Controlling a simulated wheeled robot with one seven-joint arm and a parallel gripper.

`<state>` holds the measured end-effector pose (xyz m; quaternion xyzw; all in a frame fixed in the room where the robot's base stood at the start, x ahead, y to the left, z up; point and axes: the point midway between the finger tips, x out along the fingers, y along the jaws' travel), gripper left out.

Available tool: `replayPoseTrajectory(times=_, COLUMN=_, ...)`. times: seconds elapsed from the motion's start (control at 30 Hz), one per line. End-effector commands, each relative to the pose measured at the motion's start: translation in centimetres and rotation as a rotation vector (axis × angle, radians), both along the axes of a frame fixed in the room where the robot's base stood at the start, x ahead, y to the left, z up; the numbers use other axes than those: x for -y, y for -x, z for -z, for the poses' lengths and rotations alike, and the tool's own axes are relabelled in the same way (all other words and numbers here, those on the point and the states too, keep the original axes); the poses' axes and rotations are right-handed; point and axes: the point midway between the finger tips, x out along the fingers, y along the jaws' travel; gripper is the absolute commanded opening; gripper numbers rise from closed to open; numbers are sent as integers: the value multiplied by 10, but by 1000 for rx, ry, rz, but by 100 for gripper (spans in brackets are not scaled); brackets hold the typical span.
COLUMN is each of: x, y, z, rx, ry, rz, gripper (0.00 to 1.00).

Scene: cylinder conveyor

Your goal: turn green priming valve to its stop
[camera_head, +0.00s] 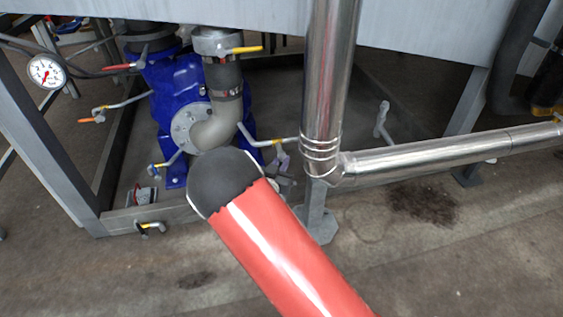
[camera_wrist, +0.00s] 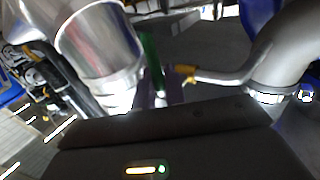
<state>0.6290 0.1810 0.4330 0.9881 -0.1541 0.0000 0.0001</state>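A narrow green bar (camera_wrist: 152,62), which looks like the green valve's handle, stands nearly upright in the wrist view. It is between a shiny metal pipe and a yellow-tipped lever. A small purple-grey part (camera_wrist: 174,86) is beside its lower end. In the head view a purple-grey part (camera_head: 281,160) shows near the metal post, but I cannot make out green there. The dark housing of my gripper (camera_wrist: 165,145) fills the bottom of the wrist view, just below the green bar. My fingertips cannot be made out, and my red arm covers that area in the head view.
A shiny vertical pipe (camera_head: 328,80) joins a horizontal pipe (camera_head: 430,157) close to the right. A blue pump (camera_head: 180,85) with a grey elbow pipe (camera_head: 215,128) and several yellow-handled levers stands left. A yellow-tipped lever (camera_wrist: 188,73) is close to the green bar.

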Motion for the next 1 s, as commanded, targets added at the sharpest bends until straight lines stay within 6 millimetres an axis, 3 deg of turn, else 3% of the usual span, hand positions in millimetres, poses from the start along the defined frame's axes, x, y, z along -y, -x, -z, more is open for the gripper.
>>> replayPoseTrajectory(times=0.1, x=0, y=0, z=0, rx=0, ry=0, rz=0, gripper=0)
replayPoseTrajectory(times=0.57, x=-1, y=0, z=0, rx=-7, ry=-31, rz=0, gripper=0)
replayPoseTrajectory(times=1.0, x=-8, y=2, z=-2, rx=-88, ry=-318, rz=0, gripper=0)
